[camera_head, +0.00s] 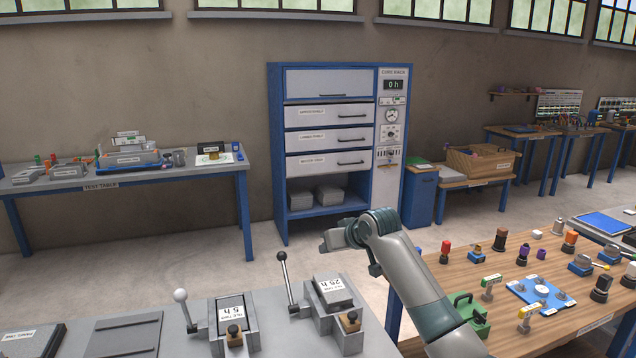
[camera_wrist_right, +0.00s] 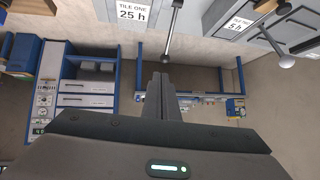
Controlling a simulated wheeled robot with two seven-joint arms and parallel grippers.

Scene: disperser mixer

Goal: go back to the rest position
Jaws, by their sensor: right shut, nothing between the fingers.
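My right gripper (camera_head: 330,240) is raised in front of the blue cabinet, above and behind the grey bench. In the right wrist view its fingers (camera_wrist_right: 161,85) are together with nothing between them. My left gripper is in neither view. On the grey bench (camera_head: 180,305) stand two metal clamp fixtures. One holds a block marked "5 h" (camera_head: 231,309) and has a lever with a white ball. The other holds a block marked "25 h" (camera_head: 334,290) and has a lever with a dark ball. The gripper looks apart from both fixtures.
The blue cabinet (camera_head: 276,150) with several drawers stands at the back wall. A test table (camera_head: 200,170) with trays and blocks is at the left. A wooden table (camera_head: 470,262) with many small parts lies at the right, beneath my right arm. Floor between bench and cabinet is clear.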

